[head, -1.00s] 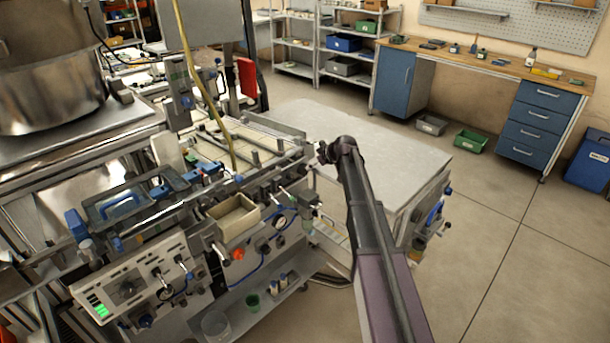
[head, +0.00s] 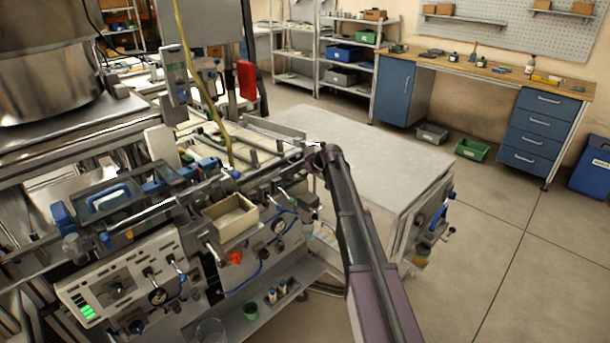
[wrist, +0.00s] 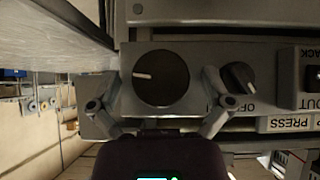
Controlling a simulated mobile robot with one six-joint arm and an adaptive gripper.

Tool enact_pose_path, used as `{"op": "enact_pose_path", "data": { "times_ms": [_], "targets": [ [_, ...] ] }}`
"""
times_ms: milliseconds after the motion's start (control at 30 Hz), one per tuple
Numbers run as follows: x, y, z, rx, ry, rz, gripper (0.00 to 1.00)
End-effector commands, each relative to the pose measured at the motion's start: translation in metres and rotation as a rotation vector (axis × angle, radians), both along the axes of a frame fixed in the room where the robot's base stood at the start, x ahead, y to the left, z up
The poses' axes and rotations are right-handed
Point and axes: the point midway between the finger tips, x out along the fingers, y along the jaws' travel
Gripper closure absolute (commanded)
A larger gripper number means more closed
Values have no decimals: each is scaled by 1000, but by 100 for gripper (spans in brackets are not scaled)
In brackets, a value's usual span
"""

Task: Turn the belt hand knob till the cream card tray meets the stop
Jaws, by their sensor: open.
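A large round black knob (wrist: 160,78) with a white pointer mark sits on a grey panel in the wrist view. My gripper (wrist: 157,104) is open, with one finger at each side of this knob and no clear contact. In the head view my gripper (head: 314,156) is at the right end of the machine and its fingers are hard to make out. An open cream box (head: 230,218) hangs on the machine's front; I cannot tell whether it is the card tray. The stop cannot be made out.
A smaller black knob (wrist: 238,77) sits right of the large one, close to the right finger. A PRESS label (wrist: 290,124) is below it. A grey-topped table (head: 375,150) stands beside the machine. The floor (head: 490,260) at the right is clear.

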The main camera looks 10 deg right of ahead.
Motion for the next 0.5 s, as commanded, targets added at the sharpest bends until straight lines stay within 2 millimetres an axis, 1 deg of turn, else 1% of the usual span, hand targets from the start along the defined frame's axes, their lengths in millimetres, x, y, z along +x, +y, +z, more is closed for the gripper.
{"op": "enact_pose_path", "data": {
  "times_ms": [267,300,367,400,467,500],
  "targets": [
    [0,0,0,0,0,0,0],
    [0,0,0,0,0,0,12],
    [0,0,0,0,0,0,30],
    [0,0,0,0,0,0,42],
    [0,0,0,0,0,0,59],
    [0,0,0,0,0,0,71]
  ]
}}
